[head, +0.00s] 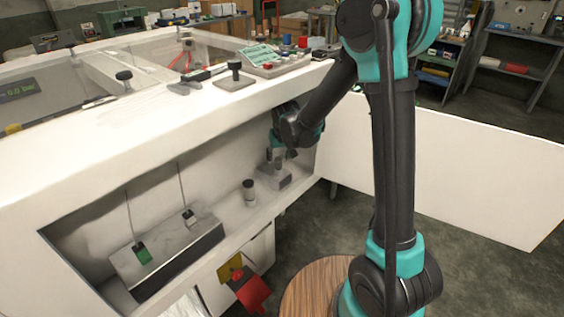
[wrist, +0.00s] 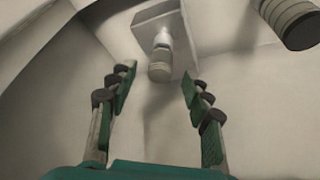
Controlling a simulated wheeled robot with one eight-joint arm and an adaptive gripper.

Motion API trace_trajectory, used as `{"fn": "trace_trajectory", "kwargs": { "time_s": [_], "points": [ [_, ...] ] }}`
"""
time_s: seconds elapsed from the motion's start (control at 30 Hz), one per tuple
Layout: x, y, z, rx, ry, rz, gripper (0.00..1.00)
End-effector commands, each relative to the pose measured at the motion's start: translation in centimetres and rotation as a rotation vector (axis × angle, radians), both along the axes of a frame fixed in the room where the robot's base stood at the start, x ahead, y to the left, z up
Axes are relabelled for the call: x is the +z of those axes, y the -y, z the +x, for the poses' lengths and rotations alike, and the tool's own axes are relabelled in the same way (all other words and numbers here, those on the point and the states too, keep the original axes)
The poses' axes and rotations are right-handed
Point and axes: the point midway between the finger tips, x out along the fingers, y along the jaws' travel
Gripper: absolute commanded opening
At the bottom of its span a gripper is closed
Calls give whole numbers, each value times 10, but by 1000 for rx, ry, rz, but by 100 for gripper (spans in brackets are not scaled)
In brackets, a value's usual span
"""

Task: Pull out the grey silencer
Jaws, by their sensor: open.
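A grey block (head: 286,179) with a short upright fitting (head: 275,160) sits at the right end of the recess under the white bench. In the wrist view the block (wrist: 172,15) bears a pale fitting with a ribbed grey-beige cylinder, which looks like the grey silencer (wrist: 160,70). My gripper (wrist: 158,76) is open, its two green-and-dark fingers on either side of the silencer with clear gaps. In the head view my gripper (head: 285,146) is inside the recess just above the block, its fingertips partly hidden.
A second banded cylinder (head: 249,193) stands to the left on the same shelf; it also shows at the wrist view's upper right (wrist: 292,20). Further left is a long grey box (head: 170,258). A white panel (head: 450,170) extends right. The bench top overhangs the recess.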

Motion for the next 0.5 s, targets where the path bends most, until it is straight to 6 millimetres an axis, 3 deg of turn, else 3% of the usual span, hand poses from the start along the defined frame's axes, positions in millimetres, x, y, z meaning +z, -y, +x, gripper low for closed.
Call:
{"fn": "trace_trajectory", "kwargs": {
  "time_s": [0.2, 0.5],
  "points": [
    [-25, -3, 9, 0, 0, 0, 50],
    [-36, -4, 13, 0, 0, 0, 50]
  ]
}}
